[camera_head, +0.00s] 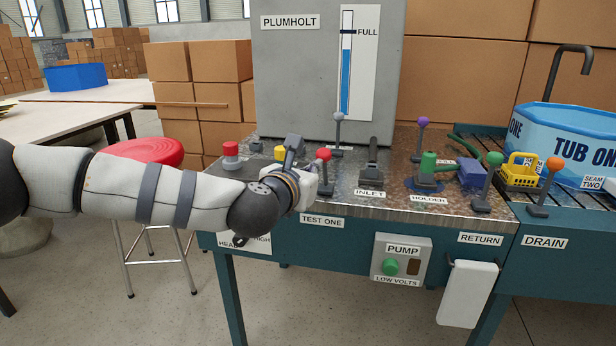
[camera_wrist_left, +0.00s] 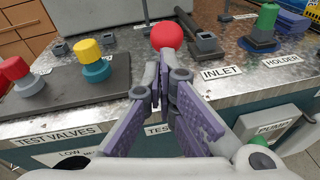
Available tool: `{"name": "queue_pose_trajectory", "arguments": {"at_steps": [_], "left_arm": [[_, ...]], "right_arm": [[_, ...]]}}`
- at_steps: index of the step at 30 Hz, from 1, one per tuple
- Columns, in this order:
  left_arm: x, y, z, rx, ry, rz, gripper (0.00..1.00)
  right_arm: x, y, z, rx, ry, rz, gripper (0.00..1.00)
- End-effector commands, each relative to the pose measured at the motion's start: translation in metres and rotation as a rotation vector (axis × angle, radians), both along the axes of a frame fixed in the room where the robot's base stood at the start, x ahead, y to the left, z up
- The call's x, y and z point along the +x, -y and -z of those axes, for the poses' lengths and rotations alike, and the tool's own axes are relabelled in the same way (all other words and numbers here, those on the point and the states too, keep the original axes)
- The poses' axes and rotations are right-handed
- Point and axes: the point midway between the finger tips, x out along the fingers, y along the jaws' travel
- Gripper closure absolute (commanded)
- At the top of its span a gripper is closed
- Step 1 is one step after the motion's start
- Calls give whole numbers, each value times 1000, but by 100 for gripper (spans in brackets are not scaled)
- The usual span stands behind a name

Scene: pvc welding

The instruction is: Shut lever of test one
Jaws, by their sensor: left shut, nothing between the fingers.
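The test one lever has a red ball knob (camera_head: 323,155) and stands behind the TEST ONE label (camera_head: 322,221) near the bench's front edge. In the left wrist view the red knob (camera_wrist_left: 166,35) shows just beyond my fingertips; its shaft is mostly hidden behind them. My left gripper (camera_head: 294,145) is shut and empty, close to the knob on its left side in the head view. In the left wrist view its purple-padded fingers (camera_wrist_left: 160,78) meet in front of the lever. I cannot tell whether they touch it. My right gripper is not in view.
A red-capped valve (camera_wrist_left: 15,70) and a yellow-capped valve (camera_wrist_left: 90,55) stand left of the lever. The dark inlet lever (camera_head: 372,158) and green holder piece (camera_head: 428,165) stand to its right. The pump box (camera_head: 402,260) hangs on the bench front. A grey tank stands behind.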

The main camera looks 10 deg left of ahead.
Motion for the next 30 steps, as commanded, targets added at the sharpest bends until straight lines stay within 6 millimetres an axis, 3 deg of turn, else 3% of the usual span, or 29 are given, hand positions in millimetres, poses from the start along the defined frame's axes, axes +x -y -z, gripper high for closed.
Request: {"name": "queue_pose_trajectory", "arguments": {"at_steps": [1, 15, 30], "left_arm": [[3, 0, -14, 1, -17, -1, 100], [24, 0, -22, 0, -23, 0, 100], [29, 0, -26, 1, -23, -1, 100]], "right_arm": [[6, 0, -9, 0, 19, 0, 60], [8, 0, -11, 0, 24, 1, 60], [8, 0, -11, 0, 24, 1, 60]]}}
